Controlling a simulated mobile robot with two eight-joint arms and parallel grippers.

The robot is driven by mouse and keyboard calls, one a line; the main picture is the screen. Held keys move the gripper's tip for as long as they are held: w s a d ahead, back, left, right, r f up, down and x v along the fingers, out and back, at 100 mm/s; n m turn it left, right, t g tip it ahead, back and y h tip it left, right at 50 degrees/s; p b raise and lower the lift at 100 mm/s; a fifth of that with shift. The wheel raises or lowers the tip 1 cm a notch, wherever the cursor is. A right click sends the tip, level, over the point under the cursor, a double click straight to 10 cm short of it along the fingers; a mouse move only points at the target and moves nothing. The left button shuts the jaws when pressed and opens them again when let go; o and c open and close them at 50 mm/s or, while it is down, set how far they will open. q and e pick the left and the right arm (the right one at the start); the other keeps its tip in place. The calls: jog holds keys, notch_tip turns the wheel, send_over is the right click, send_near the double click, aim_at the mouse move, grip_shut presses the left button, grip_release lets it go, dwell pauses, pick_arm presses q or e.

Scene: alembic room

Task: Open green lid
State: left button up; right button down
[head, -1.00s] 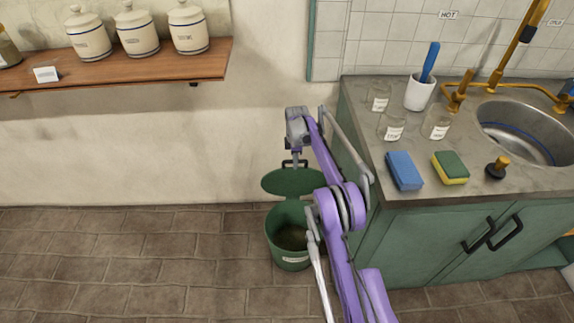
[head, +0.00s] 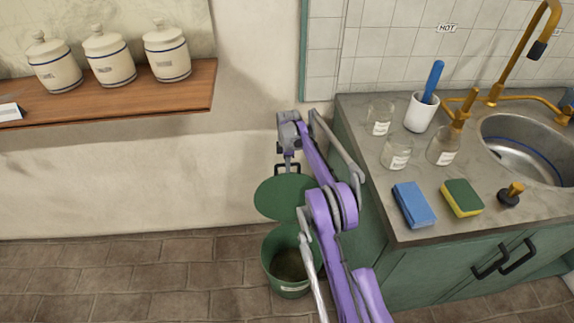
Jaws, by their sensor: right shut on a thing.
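The green lid (head: 278,198) is up at the back of the green bin (head: 288,287), with its flat round face showing. The bin stands on the floor beside the cabinet, and its open mouth shows a dark inside. A dark handle (head: 281,168) is at the lid's upper edge. My right gripper (head: 288,160) is shut on this handle from above. My purple right arm hides the right part of the lid and of the bin's rim. My left gripper is not in view.
The green cabinet (head: 440,275) with its stone counter (head: 365,150) stands close on the right. The counter carries glass jars, a blue sponge (head: 414,204) and a green-yellow sponge (head: 462,197). A wooden shelf (head: 150,103) hangs at upper left. The floor to the left is clear.

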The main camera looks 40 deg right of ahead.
jog(key=shift+s+d, duration=0.1)
jog(key=c, duration=0.8)
grip_release()
jog(key=shift+r, duration=0.1)
notch_tip(320, 180, up, 11)
jog(key=p, duration=0.1)
jog(key=shift+s+a+p, duration=0.2)
jog(key=shift+s+p, duration=0.05)
jog(key=shift+p, duration=0.05)
jog(key=shift+a, duration=0.1)
